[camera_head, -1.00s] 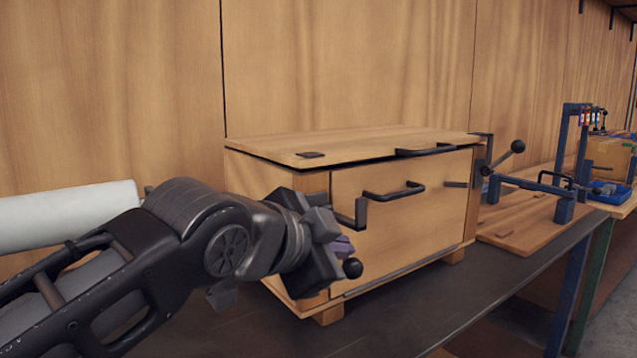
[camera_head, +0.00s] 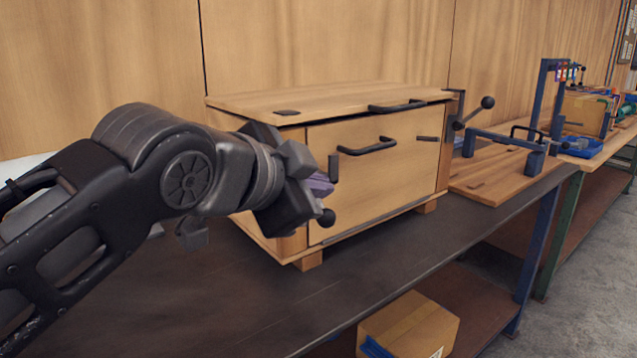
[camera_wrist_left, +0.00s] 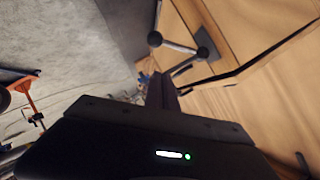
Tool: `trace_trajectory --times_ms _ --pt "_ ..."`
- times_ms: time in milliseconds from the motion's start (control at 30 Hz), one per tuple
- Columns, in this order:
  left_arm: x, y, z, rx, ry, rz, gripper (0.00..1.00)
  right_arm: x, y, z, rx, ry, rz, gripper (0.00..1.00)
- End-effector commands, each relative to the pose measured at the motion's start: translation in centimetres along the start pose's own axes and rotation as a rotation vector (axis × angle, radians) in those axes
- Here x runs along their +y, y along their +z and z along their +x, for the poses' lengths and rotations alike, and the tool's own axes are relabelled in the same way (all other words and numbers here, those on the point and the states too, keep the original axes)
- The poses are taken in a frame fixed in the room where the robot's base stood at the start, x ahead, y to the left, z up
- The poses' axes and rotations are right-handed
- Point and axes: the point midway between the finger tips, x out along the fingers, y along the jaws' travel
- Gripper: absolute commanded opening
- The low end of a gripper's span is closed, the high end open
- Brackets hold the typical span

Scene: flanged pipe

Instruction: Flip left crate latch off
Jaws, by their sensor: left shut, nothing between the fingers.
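The wooden crate (camera_head: 385,185) stands on the dark workbench with its lid (camera_head: 330,98) down. The left crate latch is at the crate's front left, with an upright black bracket (camera_head: 333,168) and a black ball knob (camera_head: 327,217) showing. The knob hangs low, below the bracket. My left gripper (camera_head: 320,184) is shut and empty, its purplish fingers close beside the latch; I cannot tell whether they touch it. It hides part of the latch and the crate's left front corner.
The right crate latch has its ball knob (camera_head: 488,102) sticking out to the right. A black handle (camera_head: 367,147) is on the crate front. A wooden board (camera_head: 495,185) with a blue frame lies farther right. The bench (camera_head: 300,305) before the crate is clear.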

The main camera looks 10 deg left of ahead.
Motion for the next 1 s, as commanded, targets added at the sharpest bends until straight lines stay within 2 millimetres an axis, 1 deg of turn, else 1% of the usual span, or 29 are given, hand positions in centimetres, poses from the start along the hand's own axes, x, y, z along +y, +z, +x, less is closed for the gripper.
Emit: trace_trajectory --times_ms 33,200,300,400,567,1000 --pt "0.0 0.1 -1.2 0.001 -0.002 -0.002 0.00 0.0 -0.1 0.0 0.001 0.000 -0.001 0.36" --pt "0.2 0.1 -4.7 -0.001 -0.001 -0.001 0.00 -0.2 -0.1 -0.2 0.002 -0.001 -0.002 0.36" --pt "0.3 0.1 -6.2 -0.001 0.001 -0.001 0.00 -0.2 -0.1 -0.4 0.001 -0.001 -0.001 0.36" --pt "0.3 0.2 -7.2 -0.002 0.001 -0.002 0.00 -0.2 -0.1 -0.4 0.001 0.000 -0.001 0.36" --pt "0.4 0.3 -7.8 -0.003 0.002 -0.002 0.00 -0.2 -0.1 -0.5 0.001 0.000 -0.001 0.36" --pt "0.4 0.3 -7.8 -0.003 0.001 -0.002 0.00 -0.2 -0.1 -0.4 0.002 0.000 -0.001 0.36"
